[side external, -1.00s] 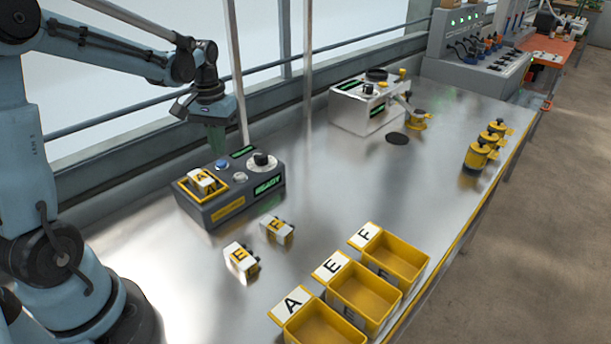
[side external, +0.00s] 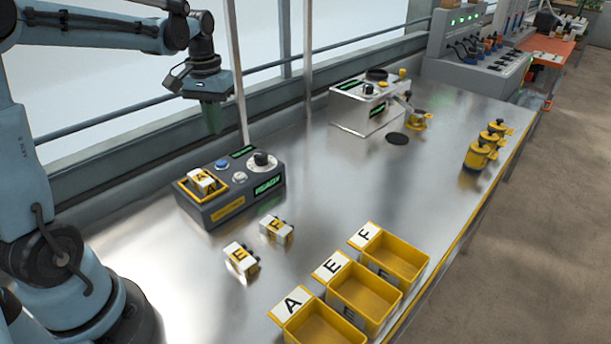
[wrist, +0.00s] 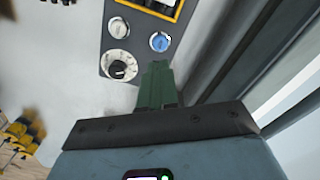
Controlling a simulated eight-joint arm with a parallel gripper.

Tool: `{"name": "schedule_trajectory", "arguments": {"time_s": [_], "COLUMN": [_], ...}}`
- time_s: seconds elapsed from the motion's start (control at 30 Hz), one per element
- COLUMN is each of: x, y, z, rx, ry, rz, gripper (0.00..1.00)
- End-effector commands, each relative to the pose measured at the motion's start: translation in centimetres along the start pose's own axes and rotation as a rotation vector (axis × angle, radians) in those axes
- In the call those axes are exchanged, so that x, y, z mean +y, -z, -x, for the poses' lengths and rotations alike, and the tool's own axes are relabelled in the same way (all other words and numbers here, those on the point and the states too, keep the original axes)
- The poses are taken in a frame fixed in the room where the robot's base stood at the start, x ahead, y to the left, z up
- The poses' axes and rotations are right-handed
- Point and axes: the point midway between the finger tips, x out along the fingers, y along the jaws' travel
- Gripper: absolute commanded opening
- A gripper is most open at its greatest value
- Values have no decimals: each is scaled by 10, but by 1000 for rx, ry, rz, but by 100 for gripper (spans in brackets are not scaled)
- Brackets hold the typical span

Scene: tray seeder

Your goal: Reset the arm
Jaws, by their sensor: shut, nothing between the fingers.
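My gripper (side external: 213,118) hangs above the back of the bench, in front of the window, well clear of the grey control box (side external: 225,208) below it. Its green fingers are together and hold nothing; they also show in the wrist view (wrist: 157,84). The control box has a blue button (side external: 222,164), a black dial (side external: 261,160) and a lit green display. A block marked A (side external: 202,180) sits in the yellow-framed recess on top of the box.
A block marked E (side external: 241,257) and another lettered block (side external: 276,230) lie on the bench. Yellow bins labelled A (side external: 325,325), E (side external: 365,292) and F (side external: 399,257) line the front edge. A white machine (side external: 362,105) and yellow canisters (side external: 483,152) stand farther back.

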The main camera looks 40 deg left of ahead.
Motion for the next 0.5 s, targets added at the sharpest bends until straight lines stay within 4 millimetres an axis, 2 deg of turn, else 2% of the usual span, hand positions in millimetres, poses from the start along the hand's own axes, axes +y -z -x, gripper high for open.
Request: {"name": "schedule_trajectory", "arguments": {"time_s": [0.13,0.23,0.5], "x": [2,11,55], "y": [-2,-10,-57], "z": [1,4,13], "rx": [8,40,236], "ry": [-1,-4,-38], "rz": [-7,-37,-207], "gripper": [0,0,0]}}
